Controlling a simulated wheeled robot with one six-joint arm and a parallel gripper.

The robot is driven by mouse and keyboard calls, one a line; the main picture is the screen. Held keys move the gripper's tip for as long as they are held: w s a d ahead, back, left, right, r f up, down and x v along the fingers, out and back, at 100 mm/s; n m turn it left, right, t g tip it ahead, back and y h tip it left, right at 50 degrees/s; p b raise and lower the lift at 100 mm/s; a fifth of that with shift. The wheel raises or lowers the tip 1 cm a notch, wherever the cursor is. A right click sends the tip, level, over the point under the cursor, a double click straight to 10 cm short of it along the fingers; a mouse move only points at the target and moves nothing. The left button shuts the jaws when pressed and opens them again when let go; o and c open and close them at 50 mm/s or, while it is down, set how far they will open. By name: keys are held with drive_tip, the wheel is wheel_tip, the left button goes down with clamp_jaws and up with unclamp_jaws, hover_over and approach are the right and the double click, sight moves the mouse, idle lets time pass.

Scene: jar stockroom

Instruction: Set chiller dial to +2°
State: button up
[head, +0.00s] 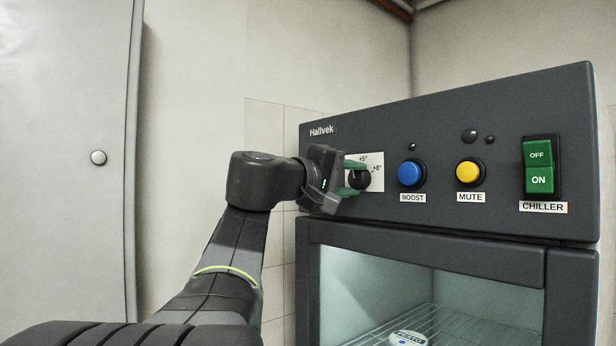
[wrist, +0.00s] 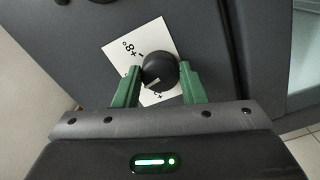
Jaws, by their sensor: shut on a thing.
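The chiller dial is a round black knob (head: 359,180) on a white scale card (head: 377,178) at the left of the chiller's control panel. In the head view the card shows +5° above the knob and +8° to its right. My gripper (head: 357,178) reaches in from the left, its green fingers shut on the knob. In the wrist view the fingers (wrist: 160,74) flank the knob (wrist: 159,69) on both sides. A pale mark shows on the knob's lower edge, near a partly hidden label. I cannot read which value it marks. No +2° is legible.
Right of the dial are a blue BOOST button (head: 410,173), a yellow MUTE button (head: 468,172) and a green OFF/ON CHILLER switch (head: 538,166). Below is the lit chiller window (head: 400,270), with a white-lidded jar (head: 407,338) on a wire shelf. A pale door (head: 65,170) stands left.

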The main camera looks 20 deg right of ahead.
drive_tip(key=n+p, duration=0.2)
drive_tip(key=n, duration=0.3)
drive_tip(key=shift+r+n, duration=0.15)
drive_tip(key=shift+n, duration=0.15)
drive_tip(key=shift+n+p, duration=1.15)
drive_tip(key=shift+n, duration=1.05)
drive_tip(key=o, duration=1)
drive_tip(key=shift+a, duration=0.1)
drive_tip(key=b+v, duration=0.3)
drive_tip(key=v, duration=1)
drive_tip(key=shift+a, duration=0.3)
drive_tip(key=shift+d, duration=0.1)
drive_tip(key=p+x, duration=0.3)
drive_tip(key=x, duration=1)
drive_tip(key=shift+d, duration=0.3)
